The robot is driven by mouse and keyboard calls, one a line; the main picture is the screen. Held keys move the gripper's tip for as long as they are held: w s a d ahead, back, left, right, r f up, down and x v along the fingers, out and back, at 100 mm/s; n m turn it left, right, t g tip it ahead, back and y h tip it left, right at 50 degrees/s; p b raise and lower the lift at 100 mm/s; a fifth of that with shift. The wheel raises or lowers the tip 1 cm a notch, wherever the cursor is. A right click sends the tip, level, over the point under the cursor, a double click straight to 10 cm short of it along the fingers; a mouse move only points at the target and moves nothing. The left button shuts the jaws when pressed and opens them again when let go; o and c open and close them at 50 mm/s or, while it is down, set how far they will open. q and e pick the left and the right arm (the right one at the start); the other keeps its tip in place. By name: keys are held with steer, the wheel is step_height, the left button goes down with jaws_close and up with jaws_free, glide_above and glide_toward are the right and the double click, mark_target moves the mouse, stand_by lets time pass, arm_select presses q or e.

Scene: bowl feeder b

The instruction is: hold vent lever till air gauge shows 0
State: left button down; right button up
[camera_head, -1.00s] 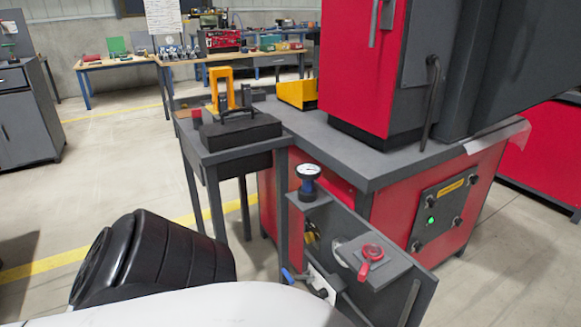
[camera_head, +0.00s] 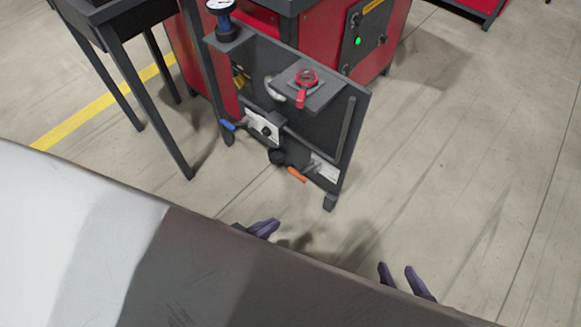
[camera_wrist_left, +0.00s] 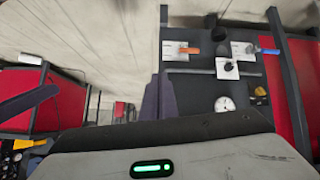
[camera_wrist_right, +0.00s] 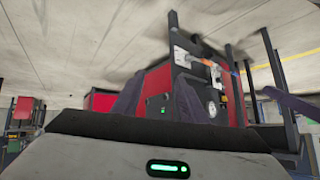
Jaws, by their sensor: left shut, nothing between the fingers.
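The panel carries a blue lever (camera_head: 234,125), an orange lever (camera_head: 297,174) low down and a red handle (camera_head: 302,97) on a shelf. I cannot tell which is the vent lever. My left gripper (camera_head: 266,228) is shut and empty, below and apart from the levers. My right gripper (camera_head: 407,281) is open and empty, farther right.
The dark panel (camera_head: 350,108) stands before a red machine (camera_head: 392,38) with a green light. A dark table (camera_head: 112,12) with thin legs stands at the left. The floor (camera_head: 465,165) right of the panel is clear.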

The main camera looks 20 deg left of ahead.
mark_target(296, 175)
steer(key=shift+o, duration=1)
step_height(296, 175, down, 2)
steer(key=b, duration=0.2)
steer(key=shift+a+b, duration=0.15)
steer(key=shift+b, duration=0.15)
arm_select(q)
steer(key=w+a+f+m, duration=0.1)
steer(key=w+a+f, duration=0.1)
steer(key=w, duration=0.7)
steer(key=w+a+f+m+b, duration=0.1)
steer(key=w+f, duration=0.3)
steer(key=w, duration=0.5)
steer(key=shift+a+f+t, duration=0.3)
steer(key=shift+a, duration=0.6)
arm_select(e)
steer(key=shift+w+a+r, duration=0.25)
steer(key=shift+w+a, duration=0.05)
steer(key=shift+w, duration=0.1)
arm_select(q)
steer(key=shift+w, duration=0.1)
